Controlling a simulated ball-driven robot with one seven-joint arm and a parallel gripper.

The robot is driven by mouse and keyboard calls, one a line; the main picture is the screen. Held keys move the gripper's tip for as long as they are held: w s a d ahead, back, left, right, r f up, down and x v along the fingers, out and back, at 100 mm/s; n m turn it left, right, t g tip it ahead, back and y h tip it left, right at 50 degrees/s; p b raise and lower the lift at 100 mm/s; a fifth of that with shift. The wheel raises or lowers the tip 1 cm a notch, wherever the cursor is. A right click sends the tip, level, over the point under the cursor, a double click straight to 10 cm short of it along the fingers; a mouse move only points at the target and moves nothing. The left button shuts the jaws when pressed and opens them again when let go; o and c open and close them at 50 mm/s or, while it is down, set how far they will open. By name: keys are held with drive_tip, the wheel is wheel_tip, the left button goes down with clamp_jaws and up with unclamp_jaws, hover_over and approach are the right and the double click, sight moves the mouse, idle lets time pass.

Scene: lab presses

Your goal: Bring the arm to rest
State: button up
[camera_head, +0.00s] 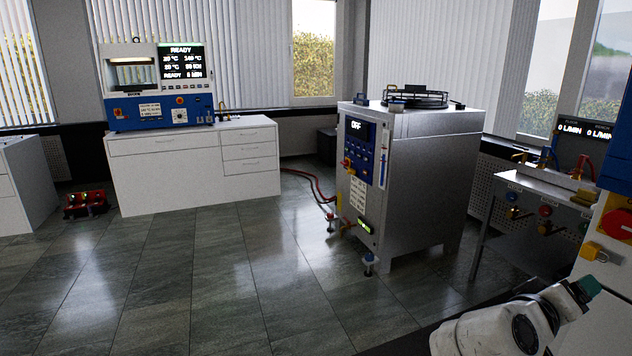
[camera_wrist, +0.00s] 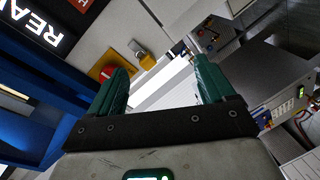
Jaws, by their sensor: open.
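My arm, white with dark joint rings, reaches in at the lower right of the head view. A green-tipped end (camera_head: 588,287) shows there near the blue and white cabinet, and the finger gap cannot be made out in that view. In the wrist view my gripper (camera_wrist: 162,82) has its two green fingers spread wide apart. Nothing is between the fingers. Behind the gap are pale surfaces at some distance.
A cabinet with a red and yellow switch (camera_head: 616,224) stands close on the right. A steel unit showing OFF (camera_head: 420,165) stands mid-room. A press (camera_head: 160,90) showing READY sits on a white counter (camera_head: 195,175). Red hoses (camera_head: 312,185) lie between them.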

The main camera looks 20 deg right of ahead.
drive_tip(key=s+a+f+n+t+y, duration=0.1)
drive_tip(key=s+a+f+y, duration=0.2)
drive_tip(key=f, duration=0.6)
drive_tip(key=s+a+f+y, duration=0.2)
drive_tip(key=a+f+y, duration=0.2)
drive_tip(key=f, duration=0.4)
drive_tip(key=s+a+f+n+g+y, duration=0.2)
drive_tip(key=s+a+f+y, duration=0.4)
drive_tip(key=s+a+f, duration=0.5)
drive_tip(key=s+a+f+g+y, duration=0.1)
drive_tip(key=s+a+f+y, duration=0.2)
drive_tip(key=s+a, duration=0.25)
wheel_tip(320, 180, up, 12)
drive_tip(key=p, duration=1.3)
drive_tip(key=shift+w+a+r, duration=0.25)
drive_tip(key=shift+w, duration=0.1)
